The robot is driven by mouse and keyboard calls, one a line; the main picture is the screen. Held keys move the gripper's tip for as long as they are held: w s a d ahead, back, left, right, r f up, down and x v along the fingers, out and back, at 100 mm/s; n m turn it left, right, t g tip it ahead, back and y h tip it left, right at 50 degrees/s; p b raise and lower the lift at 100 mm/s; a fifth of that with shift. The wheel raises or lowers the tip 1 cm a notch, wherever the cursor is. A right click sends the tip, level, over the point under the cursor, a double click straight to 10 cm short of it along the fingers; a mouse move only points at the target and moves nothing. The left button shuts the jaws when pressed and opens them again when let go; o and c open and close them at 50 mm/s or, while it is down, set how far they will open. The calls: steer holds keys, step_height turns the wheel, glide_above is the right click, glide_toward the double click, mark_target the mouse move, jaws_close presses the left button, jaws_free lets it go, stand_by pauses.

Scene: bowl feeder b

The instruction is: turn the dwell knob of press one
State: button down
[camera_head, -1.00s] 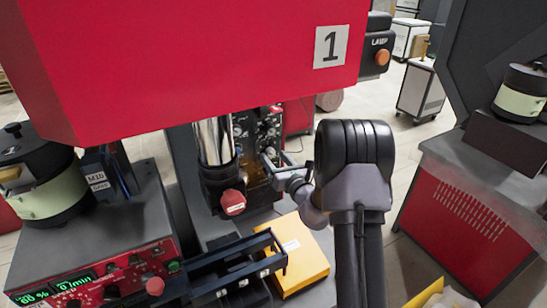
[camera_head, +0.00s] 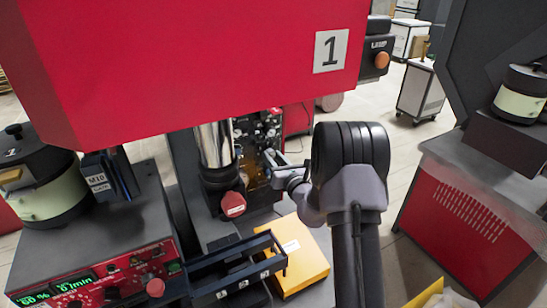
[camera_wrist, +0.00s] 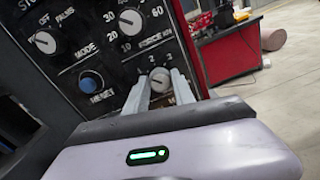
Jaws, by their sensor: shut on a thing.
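Press one (camera_head: 200,60) is the big red machine with a "1" plate at the top of the head view. Its dark control panel (camera_head: 258,135) stands behind the press column. In the wrist view the panel (camera_wrist: 75,60) carries MODE, FORCE kN and RESET controls. The dwell knob (camera_wrist: 160,78) is a small light grey knob below the FORCE knob, with a numbered scale around it; its own label is hidden. My gripper (camera_wrist: 160,85) is shut on this knob, one finger on each side. In the head view my gripper (camera_head: 272,160) reaches the panel's lower right side.
The FORCE knob (camera_wrist: 131,20) sits just above the gripped knob, and the blue RESET button (camera_wrist: 91,82) is to its left. A bowl feeder (camera_head: 40,180) stands at left.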

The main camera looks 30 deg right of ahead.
steer(key=m+p, duration=0.3)
steer(key=shift+r+m, duration=0.15)
steer(key=shift+m, duration=0.25)
steer(key=m+p, duration=0.4)
steer(key=m, duration=0.1)
steer(key=shift+d, duration=0.1)
steer(key=m+p, duration=0.3)
steer(key=m, duration=0.1)
steer(key=shift+m, duration=0.3)
steer(key=shift+f+m+y+p, duration=0.15)
steer(key=shift+m+p, duration=0.25)
steer(key=shift+m, duration=0.5)
steer(key=shift+f+m+y+p, duration=0.15)
steer(key=shift+m+p, duration=0.2)
steer(key=shift+m, duration=0.55)
steer(key=c, duration=1.1)
jaws_free()
steer(key=shift+o, duration=0.2)
steer(key=shift+s+d, duration=0.1)
